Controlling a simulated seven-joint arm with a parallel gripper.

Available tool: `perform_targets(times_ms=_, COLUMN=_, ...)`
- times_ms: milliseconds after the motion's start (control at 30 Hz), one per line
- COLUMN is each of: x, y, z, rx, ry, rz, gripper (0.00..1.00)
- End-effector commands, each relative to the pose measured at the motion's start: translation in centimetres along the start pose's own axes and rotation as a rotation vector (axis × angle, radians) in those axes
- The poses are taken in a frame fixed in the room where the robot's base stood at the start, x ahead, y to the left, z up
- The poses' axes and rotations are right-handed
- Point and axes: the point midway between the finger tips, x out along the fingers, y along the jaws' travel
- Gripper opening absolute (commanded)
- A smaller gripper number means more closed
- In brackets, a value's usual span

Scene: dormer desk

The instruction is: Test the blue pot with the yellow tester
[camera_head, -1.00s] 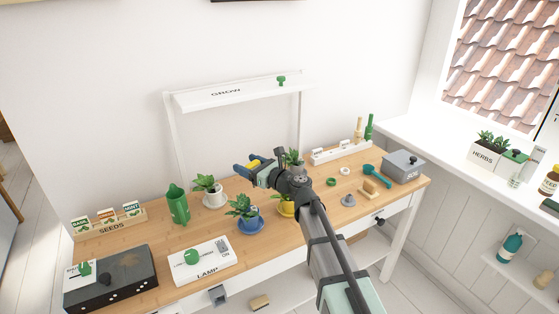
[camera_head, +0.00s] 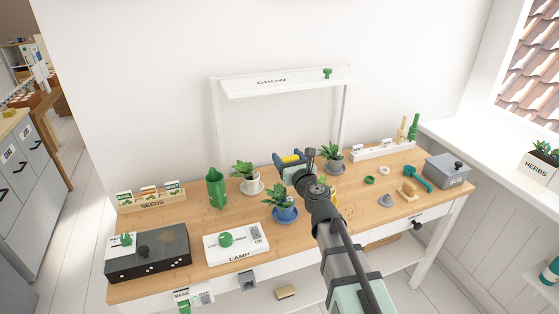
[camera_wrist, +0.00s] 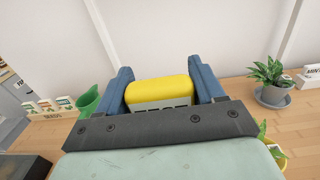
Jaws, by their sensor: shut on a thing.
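The yellow tester (camera_head: 291,158) is between the blue fingers of my gripper (camera_head: 292,161), which is shut on it. In the wrist view the tester (camera_wrist: 160,92) sits across between both fingers, with a pale lettered face partly hidden by my gripper's dark front plate. The blue pot (camera_head: 285,215) stands upright on a blue saucer on the desk, with a leafy plant in it. My gripper is above and behind the blue pot in the head view, apart from it. The blue pot is not seen in the wrist view.
A white pot (camera_head: 251,187) stands left of my gripper and a grey pot (camera_head: 335,167) to the right. A yellow pot (camera_wrist: 279,154) is mostly hidden by my arm in the head view. The lamp box (camera_head: 236,244) lies front left; a white GROW shelf (camera_head: 285,82) rises behind.

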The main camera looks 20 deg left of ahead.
Motion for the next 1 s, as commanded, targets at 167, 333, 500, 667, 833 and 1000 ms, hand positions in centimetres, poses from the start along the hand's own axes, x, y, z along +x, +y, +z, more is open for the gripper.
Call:
perform_targets(times_ms=167, x=0.0, y=-0.3, z=0.0, rx=0.000, ry=0.000, rz=-0.014, gripper=0.38)
perform_targets(times_ms=333, x=0.0, y=-0.3, z=0.0, rx=0.000, ry=0.000, rz=-0.013, gripper=0.38)
perform_targets(times_ms=500, x=0.0, y=-0.2, z=-0.2, rx=0.000, ry=0.000, rz=-0.012, gripper=0.38)
perform_targets(times_ms=667, x=0.0, y=-0.2, z=-1.1, rx=0.001, ry=0.001, rz=-0.011, gripper=0.38)
perform_targets(times_ms=833, x=0.0, y=-0.2, z=-2.4, rx=0.002, ry=0.002, rz=-0.011, gripper=0.38)
perform_targets(times_ms=1000, x=0.0, y=-0.2, z=-3.7, rx=0.000, ry=0.001, rz=-0.011, gripper=0.38)
